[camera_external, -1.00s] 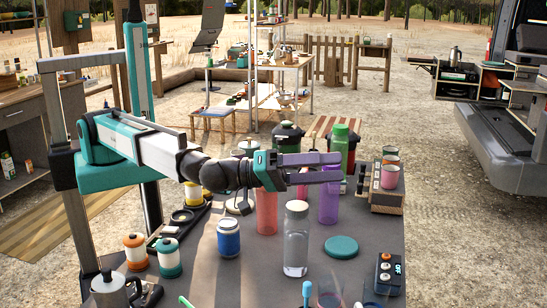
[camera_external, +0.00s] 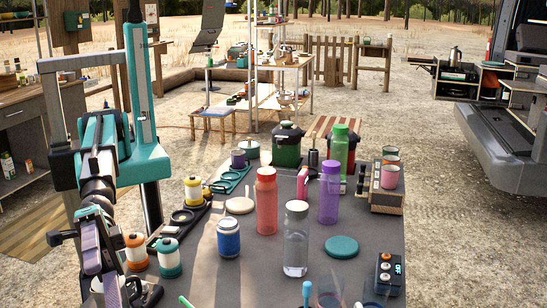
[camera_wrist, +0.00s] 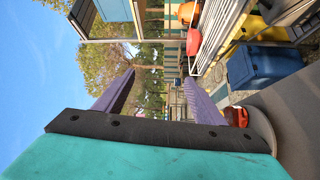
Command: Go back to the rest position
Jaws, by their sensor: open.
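My gripper (camera_external: 103,276) is at the left edge of the dark table (camera_external: 262,284) in the external view, with my arm folded round to the left and pointing toward the camera. Its two purple fingers lie near the orange-lidded and green-lidded canisters in the picture; I cannot tell the exact gap to them. In the wrist view my gripper (camera_wrist: 158,78) has its fingers spread apart with nothing between them. That view is turned on its side and shows sky, trees and shelving beyond the fingers.
An orange-lidded canister (camera_external: 136,252) and a green-lidded canister (camera_external: 169,258) stand closest to my gripper. A blue jar (camera_external: 229,238), a red bottle (camera_external: 266,202), a clear bottle (camera_external: 296,240) and a purple bottle (camera_external: 328,195) stand mid-table. A blue bin (camera_wrist: 264,78) shows in the wrist view.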

